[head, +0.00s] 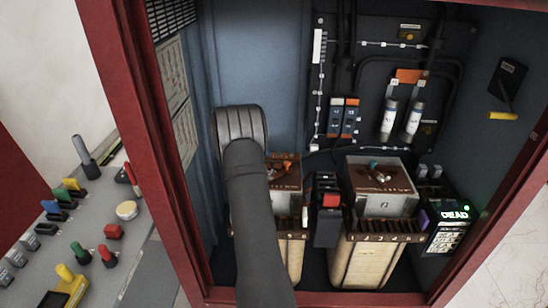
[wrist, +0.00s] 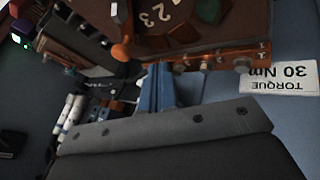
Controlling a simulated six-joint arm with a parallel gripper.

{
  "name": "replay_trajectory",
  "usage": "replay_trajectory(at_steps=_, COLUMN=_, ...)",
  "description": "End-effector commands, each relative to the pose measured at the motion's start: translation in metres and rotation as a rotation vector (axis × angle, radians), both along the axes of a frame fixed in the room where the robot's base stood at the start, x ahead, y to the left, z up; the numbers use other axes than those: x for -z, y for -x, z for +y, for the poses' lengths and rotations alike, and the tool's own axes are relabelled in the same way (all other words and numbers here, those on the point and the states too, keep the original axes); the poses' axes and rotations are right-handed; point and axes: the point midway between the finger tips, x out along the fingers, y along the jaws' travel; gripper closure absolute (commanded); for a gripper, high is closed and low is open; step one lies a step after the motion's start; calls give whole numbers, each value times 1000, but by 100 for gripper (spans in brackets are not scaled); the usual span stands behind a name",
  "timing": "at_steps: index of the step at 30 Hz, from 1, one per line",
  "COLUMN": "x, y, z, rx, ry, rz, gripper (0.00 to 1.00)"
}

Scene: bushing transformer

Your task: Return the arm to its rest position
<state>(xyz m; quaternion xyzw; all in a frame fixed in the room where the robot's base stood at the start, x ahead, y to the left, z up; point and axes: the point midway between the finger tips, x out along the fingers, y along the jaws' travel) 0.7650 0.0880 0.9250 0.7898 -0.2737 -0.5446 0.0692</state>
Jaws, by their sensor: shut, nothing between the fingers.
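My arm reaches up from the bottom of the head view into the open cabinet. Its dark, ribbed wrist end is in front of the blue back wall, left of the brown-topped transformer (head: 284,173). The arm covers part of this transformer, and my fingers are hidden in that view. In the wrist view, the grey housing of my gripper fills the bottom. Its narrow blue fingers (wrist: 159,88) stand close together at the middle, shut and empty. Beyond them is a brown block with a number dial (wrist: 158,20), seen upside down.
A lit "DEAD" meter (head: 453,216) is at far right. The red cabinet frame (head: 137,80) bounds the left. A control desk (head: 110,215) stands outside. A torque label (wrist: 283,79) shows.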

Motion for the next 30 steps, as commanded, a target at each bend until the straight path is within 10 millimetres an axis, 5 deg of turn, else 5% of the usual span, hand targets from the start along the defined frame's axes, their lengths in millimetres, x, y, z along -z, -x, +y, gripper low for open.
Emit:
replay_trajectory(at_steps=6, x=-42, y=10, z=26, rx=-1, ry=-1, rz=-3, gripper=100)
replay_trajectory(at_steps=12, x=-61, y=15, z=38, rx=0, ry=0, rz=-2, gripper=100)
replay_trajectory(at_steps=30, x=-56, y=14, z=34, rx=1, ry=1, rz=0, gripper=100)
